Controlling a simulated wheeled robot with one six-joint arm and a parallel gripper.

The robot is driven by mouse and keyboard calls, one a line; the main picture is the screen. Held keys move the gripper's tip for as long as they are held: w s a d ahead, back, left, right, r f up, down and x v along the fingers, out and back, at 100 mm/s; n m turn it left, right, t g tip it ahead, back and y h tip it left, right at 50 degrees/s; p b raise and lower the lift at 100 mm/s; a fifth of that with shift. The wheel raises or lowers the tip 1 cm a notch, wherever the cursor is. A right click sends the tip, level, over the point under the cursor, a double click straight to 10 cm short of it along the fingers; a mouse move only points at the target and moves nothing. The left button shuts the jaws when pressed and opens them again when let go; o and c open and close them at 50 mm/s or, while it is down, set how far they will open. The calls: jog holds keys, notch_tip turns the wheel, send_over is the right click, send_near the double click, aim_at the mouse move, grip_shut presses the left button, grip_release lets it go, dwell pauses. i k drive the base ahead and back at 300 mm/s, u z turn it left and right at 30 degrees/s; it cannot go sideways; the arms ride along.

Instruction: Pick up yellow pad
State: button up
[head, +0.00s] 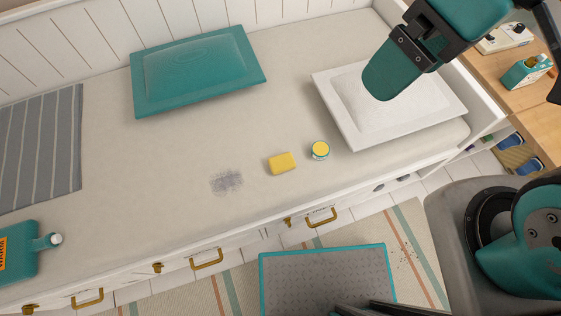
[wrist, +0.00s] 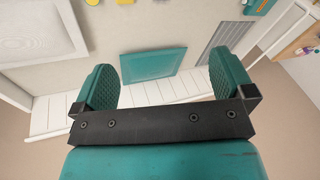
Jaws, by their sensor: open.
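The yellow pad (head: 281,163) is a small block lying flat on the pale mattress, near its front edge in the head view. In the wrist view a yellow piece that looks like the pad (wrist: 125,2) is cut off at the top edge. My gripper (head: 395,75) is up at the right in the head view, above the white cushion and well away from the pad. In the wrist view its two green fingers (wrist: 165,85) stand wide apart with nothing between them.
A small round tin with a yellow top (head: 320,150) stands just right of the pad. A grey smudge (head: 227,181) lies left of it. A teal cushion (head: 195,70), white cushion (head: 350,139), striped blanket (head: 40,145) and teal bottle (head: 18,240) lie around. The mattress middle is clear.

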aim_at(278, 164)
jog(key=z, duration=1.6)
jog(key=k, duration=0.85)
jog(key=u, duration=1.55)
jog(key=i, duration=0.5)
